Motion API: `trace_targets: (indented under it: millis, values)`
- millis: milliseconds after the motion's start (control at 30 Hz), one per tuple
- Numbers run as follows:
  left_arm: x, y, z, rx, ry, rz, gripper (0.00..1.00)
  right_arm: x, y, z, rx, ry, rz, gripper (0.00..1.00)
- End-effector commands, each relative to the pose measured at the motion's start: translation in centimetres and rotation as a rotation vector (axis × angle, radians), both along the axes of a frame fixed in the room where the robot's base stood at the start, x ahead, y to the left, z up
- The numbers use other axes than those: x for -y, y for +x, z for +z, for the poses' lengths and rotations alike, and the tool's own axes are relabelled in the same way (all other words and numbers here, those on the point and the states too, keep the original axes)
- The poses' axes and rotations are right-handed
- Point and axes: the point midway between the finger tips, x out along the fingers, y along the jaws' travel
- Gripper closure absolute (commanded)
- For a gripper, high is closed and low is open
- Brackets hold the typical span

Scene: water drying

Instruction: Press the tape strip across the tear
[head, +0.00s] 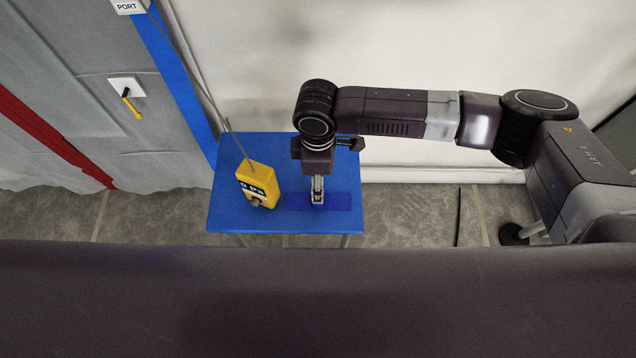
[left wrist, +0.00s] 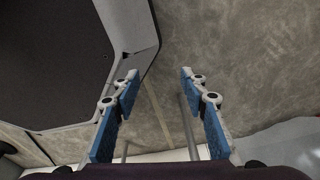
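A dark blue strip (head: 338,201), which looks like the tape strip, lies flat on the blue table (head: 225,215). My right gripper (head: 317,198) points straight down at this strip, its fingertips close together over it. I cannot tell whether they touch or hold the strip. I cannot make out a tear in either view. My left gripper (left wrist: 160,78) shows only in the left wrist view. Its two blue-padded fingers are wide apart with nothing between them, above a grey floor.
A yellow meter (head: 259,185) with a small display stands on the table left of my right gripper, a thin grey line running up from it.

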Motion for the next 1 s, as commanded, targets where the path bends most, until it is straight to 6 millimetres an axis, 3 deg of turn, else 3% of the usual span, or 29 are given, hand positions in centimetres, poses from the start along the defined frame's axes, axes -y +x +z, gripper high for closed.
trace_targets:
  millis: [400,600,833,1000]
  values:
    - [-0.2,-3.8,0.3,-0.052,0.004,-0.001,0.60,0.1,-0.8,-5.3,-0.002,-0.002,0.001,0.48]
    - [-0.1,-3.0,0.2,-0.041,0.003,-0.002,0.60,0.1,-0.8,-7.3,-0.001,0.000,-0.001,0.48]
    - [0.1,-1.0,0.4,-0.011,0.000,-0.002,0.60,0.1,-0.8,-7.4,-0.001,0.000,0.000,0.48]
    - [0.0,-1.1,0.3,-0.013,0.000,-0.002,0.60,0.1,-0.8,-7.4,-0.001,0.000,0.000,0.67]
